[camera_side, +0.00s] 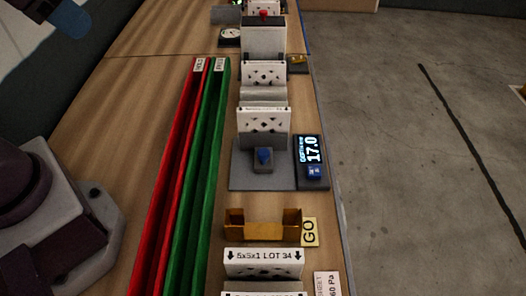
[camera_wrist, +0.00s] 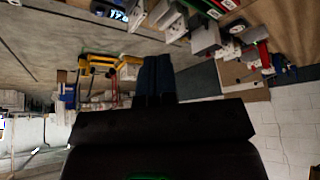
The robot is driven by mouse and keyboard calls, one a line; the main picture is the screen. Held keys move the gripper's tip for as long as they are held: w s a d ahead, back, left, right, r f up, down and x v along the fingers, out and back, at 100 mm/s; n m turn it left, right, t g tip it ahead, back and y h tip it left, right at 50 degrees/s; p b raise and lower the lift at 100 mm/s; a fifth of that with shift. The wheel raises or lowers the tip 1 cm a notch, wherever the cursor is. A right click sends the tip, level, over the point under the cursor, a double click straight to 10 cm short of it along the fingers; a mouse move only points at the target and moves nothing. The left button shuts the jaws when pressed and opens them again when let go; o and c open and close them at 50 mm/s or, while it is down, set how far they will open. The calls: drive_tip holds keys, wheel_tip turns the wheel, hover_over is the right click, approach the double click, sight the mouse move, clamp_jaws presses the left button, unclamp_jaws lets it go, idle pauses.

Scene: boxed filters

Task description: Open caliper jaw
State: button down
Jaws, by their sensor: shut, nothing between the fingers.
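What looks like the caliper is a grey fixture (camera_side: 240,178) on the bench in the side view. A small grey block with a blue knob (camera_side: 264,155) stands on its plate. A display (camera_side: 311,150) beside it reads 17.0. A white filter box (camera_side: 264,121) with dark diamond marks stands just behind the fixture; I cannot tell whether it touches the jaw or how far the jaw is open. My gripper (camera_wrist: 157,62) shows in the wrist view with its dark blue fingers together and nothing between them.
Red (camera_side: 180,170) and green (camera_side: 211,170) channels run along the left of the fixture. A yellow bracket (camera_side: 263,230) with a GO tag (camera_side: 309,232) and more filter boxes (camera_side: 263,262) stand in front. More boxes line up behind.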

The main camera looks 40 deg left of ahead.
drive_tip(key=c, duration=1.4)
unclamp_jaws()
drive_tip(key=shift+d+f, duration=0.1)
drive_tip(key=shift+f, duration=0.05)
drive_tip(key=o, duration=0.6)
drive_tip(key=shift+w+d+f+m+g, duration=0.15)
drive_tip(key=shift+w+d+f+g, duration=0.1)
drive_tip(key=shift+w+f+g, duration=0.25)
drive_tip(key=shift+w+d+f+m+g, duration=0.2)
drive_tip(key=shift+f+g, duration=0.1)
drive_tip(key=shift+f, duration=0.25)
drive_tip(key=shift+c, duration=0.2)
drive_tip(key=m+g, duration=0.4)
drive_tip(key=m, duration=1.3)
hover_over(264, 152)
wheel_tip(264, 152, down, 16)
wheel_tip(264, 152, down, 13)
